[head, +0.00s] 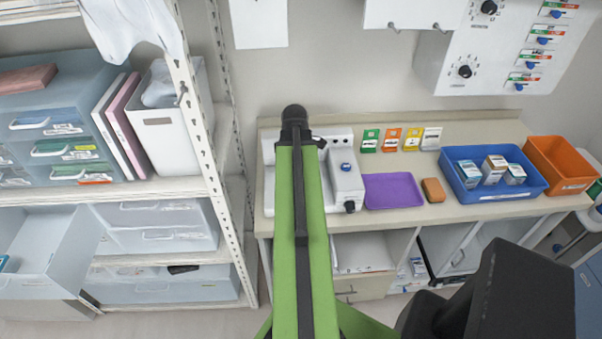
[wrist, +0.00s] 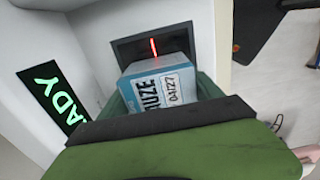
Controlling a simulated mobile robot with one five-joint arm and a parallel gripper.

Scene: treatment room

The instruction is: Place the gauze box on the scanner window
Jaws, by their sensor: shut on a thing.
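In the wrist view, the gauze box (wrist: 150,82), blue and white with "GAUZE" and a date label, is between the green fingers of my gripper (wrist: 163,98), which is shut on it. The box's far end overlaps the dark scanner window (wrist: 126,50) in the picture. A red light line shows on the window just beyond the box. I cannot tell whether box and window touch. A black display (wrist: 52,100) with green letters ending "ADY" is on the white housing at left. In the head view my arm covers part of the white machine (head: 268,155); the held box is hidden there.
On the counter (head: 405,215), right of the machine, are a purple tray (head: 393,191), an orange-brown block (head: 433,190), a blue bin (head: 533,187) with several boxes, and an orange bin (head: 568,177). Coloured cards stand behind. Shelving (head: 205,130) stands at left with a drawer (head: 45,250) open.

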